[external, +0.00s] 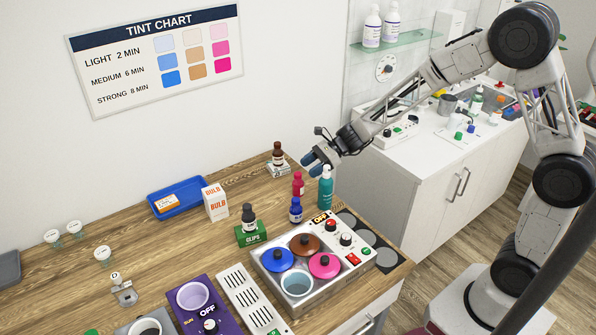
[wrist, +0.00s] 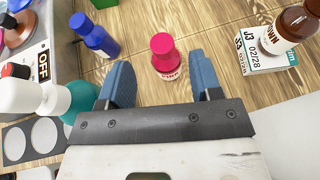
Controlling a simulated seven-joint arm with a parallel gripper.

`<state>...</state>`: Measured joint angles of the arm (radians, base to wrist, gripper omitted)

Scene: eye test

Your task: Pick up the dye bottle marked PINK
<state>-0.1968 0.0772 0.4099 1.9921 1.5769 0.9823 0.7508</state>
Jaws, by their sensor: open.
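The pink dye bottle (external: 298,187) stands upright on the wooden counter, with a pink cap. In the wrist view the pink bottle (wrist: 165,62) stands between the lines of my two blue fingers, around and just past their tips, with clear gaps on both sides. Its label is seen steeply and seems to read PINK. My gripper (external: 317,162) is open and empty, above and a little right of the bottle in the external view. The wrist view shows the open fingers of my gripper (wrist: 162,77). I cannot tell the exact height between fingertips and bottle.
A teal pump bottle (external: 325,192) stands close on the right, near my left finger in the wrist view. A blue bottle (external: 296,213) stands in front. The dye-pot warmer (external: 327,292) is nearer the front.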

